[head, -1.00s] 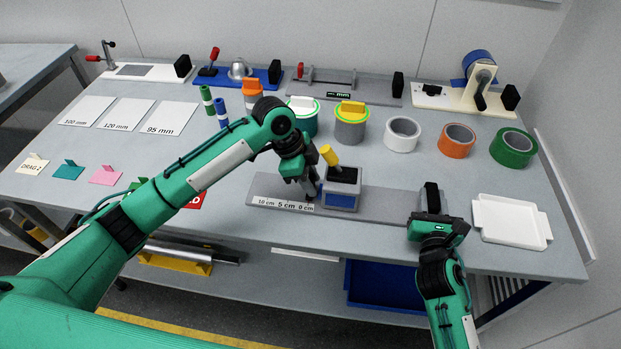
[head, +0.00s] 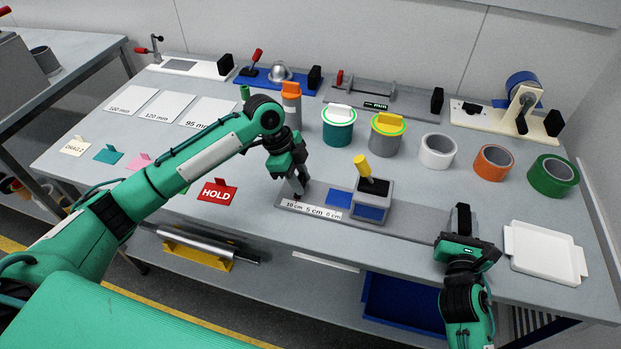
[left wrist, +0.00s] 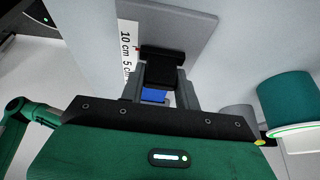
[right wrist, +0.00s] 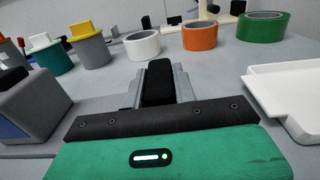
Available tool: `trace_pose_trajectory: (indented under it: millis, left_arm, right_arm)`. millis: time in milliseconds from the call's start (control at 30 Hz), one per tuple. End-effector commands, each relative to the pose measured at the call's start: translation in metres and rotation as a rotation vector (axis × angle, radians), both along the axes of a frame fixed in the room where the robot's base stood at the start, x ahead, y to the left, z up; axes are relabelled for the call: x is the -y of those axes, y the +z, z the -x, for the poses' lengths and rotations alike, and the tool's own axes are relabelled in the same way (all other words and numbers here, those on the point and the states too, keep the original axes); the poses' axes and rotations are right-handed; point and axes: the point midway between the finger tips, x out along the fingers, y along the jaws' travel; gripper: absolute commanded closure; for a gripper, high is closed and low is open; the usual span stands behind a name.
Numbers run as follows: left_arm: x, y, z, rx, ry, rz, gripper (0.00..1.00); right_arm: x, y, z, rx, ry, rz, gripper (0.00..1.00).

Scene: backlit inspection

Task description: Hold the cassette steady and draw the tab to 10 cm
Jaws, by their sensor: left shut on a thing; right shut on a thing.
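The cassette (head: 371,194) is a grey box with a blue front panel, black top and yellow knob, standing on a grey base strip (head: 410,224). A blue band (head: 340,198) runs out of its left side. My left gripper (head: 298,187) is shut on the tab's black end (left wrist: 162,68), close to the "10 cm" mark of the white scale (head: 312,210). Blue shows between its fingers in the left wrist view (left wrist: 154,95). My right gripper (right wrist: 158,85) is shut on a black upright grip (head: 461,218) at the strip's right end. The cassette's edge shows in the right wrist view (right wrist: 35,105).
A white tray (head: 544,236) lies right of my right gripper. A red HOLD card (head: 217,192) stands left of the strip. Tape rolls (head: 437,151) and tins (head: 386,135) stand behind. The table's front edge is close to the strip.

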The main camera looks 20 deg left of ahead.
Motion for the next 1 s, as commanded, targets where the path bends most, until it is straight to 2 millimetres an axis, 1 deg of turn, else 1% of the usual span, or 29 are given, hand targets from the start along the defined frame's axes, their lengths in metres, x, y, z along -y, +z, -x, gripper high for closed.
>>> trace_pose_trajectory:
  millis: [33,133,400,533,667,900,1000]
  left_arm:
    - [0.000,0.000,0.000,0.001,0.000,-0.001,0.66]
    - [0.000,0.000,0.000,0.001,0.000,-0.001,0.46]
    - [0.000,0.000,0.000,0.001,0.000,0.000,0.45]
    - [-0.003,0.008,-0.001,0.002,0.001,0.000,0.45]
    - [-0.011,0.027,0.000,0.004,0.002,-0.001,0.45]
    - [-0.031,0.075,0.000,0.005,0.001,0.000,0.45]
    - [-0.038,0.091,0.000,0.004,0.001,-0.001,0.45]
  right_arm:
    - [0.001,-0.004,0.001,-0.009,-0.003,0.002,1.00]
    - [0.001,-0.004,0.001,-0.009,-0.003,0.002,1.00]
    - [0.001,-0.004,0.000,-0.008,-0.003,0.002,1.00]
    - [0.001,-0.004,0.000,-0.008,-0.002,0.002,1.00]
    - [0.001,-0.004,0.000,-0.008,-0.002,0.002,1.00]
    - [0.001,-0.004,0.000,-0.008,-0.002,0.002,1.00]
    - [0.001,-0.004,0.000,-0.008,-0.002,0.002,1.00]
